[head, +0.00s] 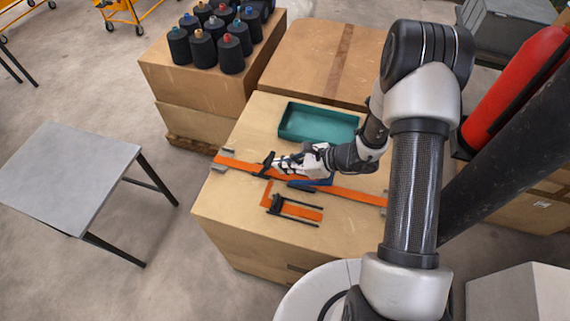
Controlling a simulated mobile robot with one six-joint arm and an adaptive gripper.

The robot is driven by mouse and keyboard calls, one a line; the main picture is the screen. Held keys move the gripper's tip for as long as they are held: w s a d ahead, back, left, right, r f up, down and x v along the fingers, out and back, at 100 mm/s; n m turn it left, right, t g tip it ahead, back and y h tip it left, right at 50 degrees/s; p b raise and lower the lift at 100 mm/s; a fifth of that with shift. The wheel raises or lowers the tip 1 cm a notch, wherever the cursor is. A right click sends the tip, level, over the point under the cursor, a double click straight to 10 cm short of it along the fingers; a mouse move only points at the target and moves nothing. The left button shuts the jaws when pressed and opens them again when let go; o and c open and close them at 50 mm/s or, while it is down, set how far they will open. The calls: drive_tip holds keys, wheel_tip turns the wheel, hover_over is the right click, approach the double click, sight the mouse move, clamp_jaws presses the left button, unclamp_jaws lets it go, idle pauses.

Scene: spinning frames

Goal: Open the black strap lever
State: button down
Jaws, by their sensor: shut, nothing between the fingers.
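An orange strap (358,196) runs across the top of the front cardboard box. A black lever-like part (267,163) sits on this strap, left of my gripper (279,163). My gripper is shut and empty, with its fingertips close to that part; I cannot tell whether they touch. A separate black buckle (276,204) with a short orange strap piece (302,211) lies nearer the box's front edge. The details of the black parts are too small to tell.
A teal tray (318,123) lies behind my gripper on the front box (225,205). Boxes with several dark spools (232,53) stand behind. A grey table (70,175) stands at left, with open floor around it. A red cylinder (512,85) is at right.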

sight(268, 160)
drive_tip(key=shift+w+a+r+h+p, duration=0.1)
drive_tip(key=shift+a+r+h+p, duration=0.3)
drive_tip(key=shift+h+p, duration=0.3)
drive_tip(key=a+r+g+h+p, duration=0.1)
drive_tip(key=p, duration=0.3)
drive_tip(key=w+a+r+g+h+p, duration=0.1)
drive_tip(key=h+p, duration=0.1)
drive_tip(key=p, duration=0.2)
drive_tip(key=shift+a+r+h, duration=0.3)
drive_tip(key=shift+a+r, duration=0.05)
drive_tip(key=shift+a, duration=0.05)
drive_tip(key=shift+w+a+h+p, duration=0.3)
drive_tip(key=shift+a+h+p, duration=0.15)
drive_tip(key=shift+h+p, duration=0.4)
drive_tip(key=shift+w+a+y+p, duration=0.15)
drive_tip(key=shift+w+a+p, duration=0.15)
drive_tip(key=shift+a, duration=0.3)
drive_tip(key=shift+w+a+y+p, duration=0.15)
drive_tip(key=shift+a+p, duration=0.15)
drive_tip(key=shift+a, duration=0.25)
drive_tip(key=shift+w+a, duration=0.1)
drive_tip(key=shift+a, duration=0.1)
drive_tip(key=a+p+v, duration=0.1)
drive_tip(key=p+v, duration=0.6)
drive_tip(key=v, duration=0.3)
drive_tip(key=shift+w+r, duration=0.25)
drive_tip(key=shift+w, duration=0.15)
